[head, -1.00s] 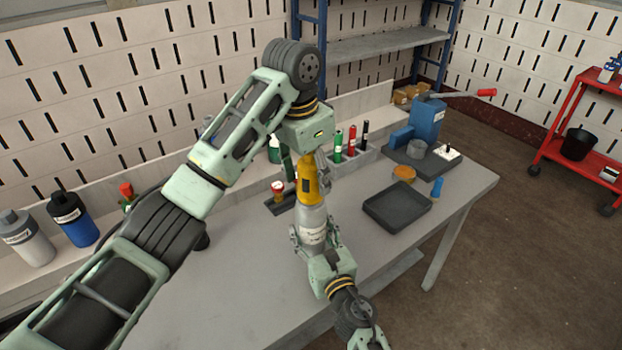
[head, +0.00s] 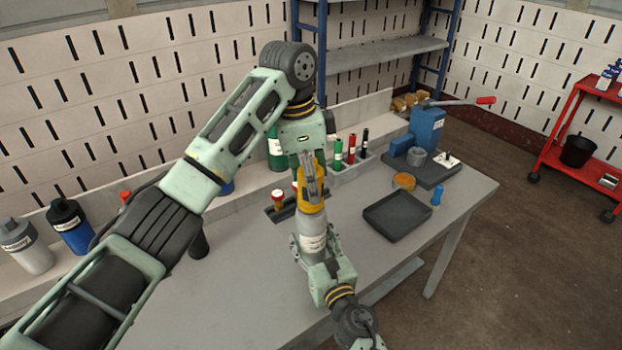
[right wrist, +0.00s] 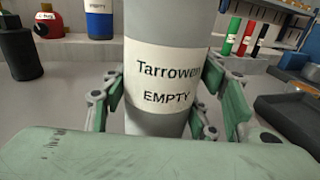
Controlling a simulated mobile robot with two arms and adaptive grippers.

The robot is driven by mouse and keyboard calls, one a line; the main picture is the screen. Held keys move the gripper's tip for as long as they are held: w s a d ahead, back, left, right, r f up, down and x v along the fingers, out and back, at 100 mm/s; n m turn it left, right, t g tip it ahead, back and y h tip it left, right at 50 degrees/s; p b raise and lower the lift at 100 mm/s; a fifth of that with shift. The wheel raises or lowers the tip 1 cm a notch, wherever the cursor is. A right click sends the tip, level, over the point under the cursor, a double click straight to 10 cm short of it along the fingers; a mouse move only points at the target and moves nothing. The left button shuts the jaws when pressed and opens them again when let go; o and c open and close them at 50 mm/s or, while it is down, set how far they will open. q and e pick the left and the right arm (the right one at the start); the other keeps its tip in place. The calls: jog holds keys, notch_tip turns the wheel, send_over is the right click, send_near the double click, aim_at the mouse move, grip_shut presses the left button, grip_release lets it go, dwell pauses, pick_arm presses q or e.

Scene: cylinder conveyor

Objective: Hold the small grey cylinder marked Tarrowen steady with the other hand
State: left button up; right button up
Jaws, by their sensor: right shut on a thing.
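The small grey cylinder (head: 309,224) stands upright with a yellow top part (head: 310,192). In the right wrist view its label reads "Tarrowen EMPTY" (right wrist: 165,82). My right gripper (head: 318,248) is shut on the cylinder's body from the near side; its fingers flank the cylinder in the right wrist view (right wrist: 165,105). My left gripper (head: 309,168) points down from above at the yellow top. Its fingertips overlap that part, and I cannot tell whether they grip it. The cylinder's base is largely hidden by my right gripper.
A dark tray (head: 397,217) lies on the grey table (head: 240,290). Behind it are an orange disc (head: 403,181) and a blue press-like device (head: 426,128). Several marker-like tubes (head: 351,148) stand in a holder. Bottles (head: 70,225) stand at left. The table's front left is clear.

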pick_arm(q)
jog(key=m, duration=0.6)
jog(key=shift+g, duration=0.4)
jog(key=shift+f, duration=0.1)
jog(key=shift+w+f, duration=0.1)
jog(key=shift+f, duration=1.1)
jog(key=shift+c, duration=0.6)
jog(key=c, duration=1.2)
jog(key=n+t, duration=0.1)
jog(key=n, duration=0.5)
jog(key=shift+w+a+r, duration=0.1)
jog(key=shift+w, duration=0.05)
jog(key=shift+c, duration=0.2)
